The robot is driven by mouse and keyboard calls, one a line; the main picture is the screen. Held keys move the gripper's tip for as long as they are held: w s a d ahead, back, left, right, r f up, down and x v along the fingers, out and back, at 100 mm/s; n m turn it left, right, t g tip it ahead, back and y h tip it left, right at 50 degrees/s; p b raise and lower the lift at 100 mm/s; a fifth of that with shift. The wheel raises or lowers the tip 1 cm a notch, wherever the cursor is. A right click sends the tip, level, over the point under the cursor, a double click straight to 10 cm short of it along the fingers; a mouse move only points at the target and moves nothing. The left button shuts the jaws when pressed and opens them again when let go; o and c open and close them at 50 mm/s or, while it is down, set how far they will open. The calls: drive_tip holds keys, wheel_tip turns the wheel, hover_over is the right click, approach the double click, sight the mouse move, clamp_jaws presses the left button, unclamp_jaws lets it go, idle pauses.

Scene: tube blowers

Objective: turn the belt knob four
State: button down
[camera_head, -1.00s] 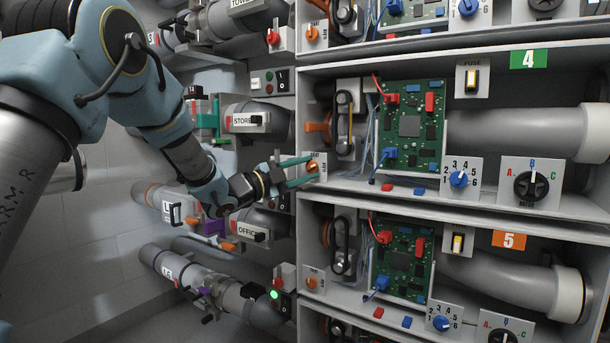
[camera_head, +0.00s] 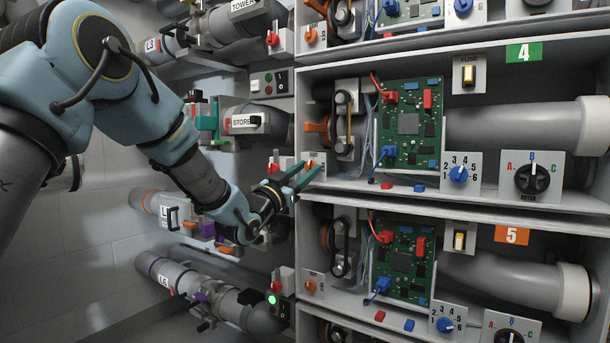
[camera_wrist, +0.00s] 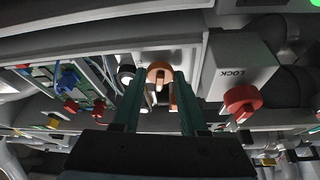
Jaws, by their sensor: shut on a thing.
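The belt knob four is the orange knob (camera_head: 311,164) on a small plate at the left end of the shelf marked 4. In the wrist view the orange knob (camera_wrist: 159,72) sits between the tips of my two green fingers. My gripper (camera_head: 300,177) reaches it from the lower left, with its fingers slanting upward. My gripper (camera_wrist: 159,82) is shut on the knob, one finger on each side. The fingers partly hide the knob and its plate in the head view, and the knob's exact angle cannot be read.
A red knob (camera_wrist: 242,100) on a block labelled LOCK is close to the right finger in the wrist view. The shelf board (camera_head: 400,196) under shelf 4 runs just right of the fingers. The green circuit board (camera_head: 408,125) stands farther right, and labelled pipes crowd the left.

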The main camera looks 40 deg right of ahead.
drive_tip(key=shift+f+n+t, duration=0.15)
drive_tip(key=shift+n+t, duration=0.65)
drive_tip(key=shift+n, duration=0.8)
drive_tip(key=c, duration=0.8)
unclamp_jaws()
drive_tip(key=shift+o, duration=0.2)
drive_tip(key=v, duration=1)
drive_tip(key=shift+s+a, duration=0.25)
drive_tip(key=shift+a, duration=0.15)
